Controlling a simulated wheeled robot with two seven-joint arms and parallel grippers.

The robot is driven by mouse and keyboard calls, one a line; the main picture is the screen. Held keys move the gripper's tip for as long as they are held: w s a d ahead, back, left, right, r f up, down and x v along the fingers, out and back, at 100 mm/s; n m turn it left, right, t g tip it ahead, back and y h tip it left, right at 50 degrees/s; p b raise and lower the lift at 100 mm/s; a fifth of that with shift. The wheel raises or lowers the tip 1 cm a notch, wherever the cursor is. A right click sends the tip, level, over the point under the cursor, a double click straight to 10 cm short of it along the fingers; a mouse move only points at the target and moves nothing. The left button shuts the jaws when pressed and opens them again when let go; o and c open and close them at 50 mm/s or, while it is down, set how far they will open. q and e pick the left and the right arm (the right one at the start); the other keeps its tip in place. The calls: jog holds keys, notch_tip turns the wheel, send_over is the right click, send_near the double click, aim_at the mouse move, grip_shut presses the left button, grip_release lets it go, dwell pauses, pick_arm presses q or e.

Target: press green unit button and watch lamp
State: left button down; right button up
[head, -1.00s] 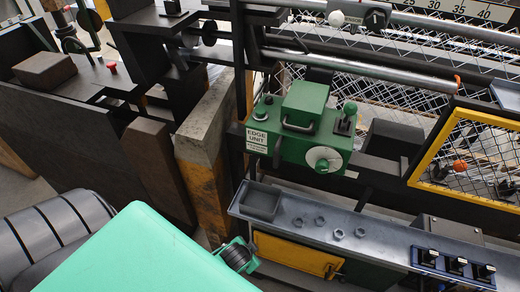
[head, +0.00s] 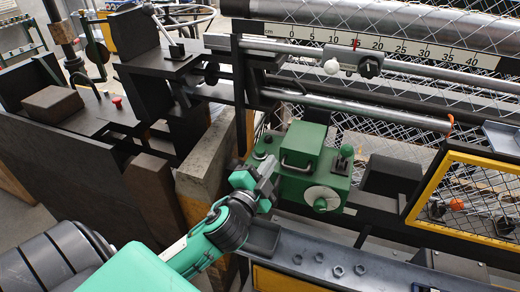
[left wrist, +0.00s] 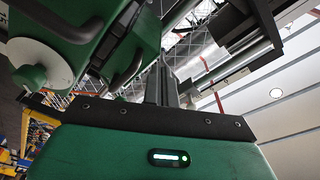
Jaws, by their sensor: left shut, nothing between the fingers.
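The green unit (head: 305,160) stands in the middle of the head view, with a raised green box, a front handle, a white dial (head: 321,199) and a green-knobbed lever (head: 345,158). Small dark fittings (head: 268,139) sit on its left top; I cannot tell which is the button or the lamp. My left gripper (head: 266,172) is shut and empty, in front of the unit's left end, hiding its label. Contact cannot be told. In the left wrist view the shut fingers (left wrist: 163,85) point up, with the green unit (left wrist: 65,20) at upper left. My right gripper is not in view.
A grey tray ledge (head: 375,268) with several nuts runs in front of the unit. A concrete-like post (head: 205,150) stands left of it. A yellow-framed mesh guard (head: 425,205) is at the right. A metal rail and scale (head: 385,47) run behind.

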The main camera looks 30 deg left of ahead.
pick_arm(q)
jog(key=w+d+r+m+g+h, duration=0.1)
jog(key=d+r+m+g+h, duration=0.4)
jog(key=m+h, duration=0.75)
jog(key=d+r+m+g+h, duration=0.3)
jog(key=d+r+m+h, duration=0.35)
jog(key=m, duration=1.35)
jog(key=w+a+f+m+y, duration=0.1)
jog(key=y, duration=0.1)
jog(key=w+a+f+m+g+y, duration=0.1)
jog(key=a+f+m+y, duration=0.1)
jog(key=w+a+f+m+g+y, duration=0.1)
jog(key=a+y, duration=0.1)
jog(key=shift+w+a+f+y, duration=0.2)
jog(key=shift+w+f+y, duration=0.05)
jog(key=shift+f+y, duration=0.05)
jog(key=w+a+y, duration=0.3)
jog(key=a+y, duration=0.5)
jog(key=a, duration=0.6)
jog(key=shift+a+r+y, duration=0.3)
jog(key=shift+a+r, duration=0.05)
jog(key=shift+r, duration=0.1)
jog(key=shift+f+m, duration=0.1)
jog(key=shift+m, duration=0.15)
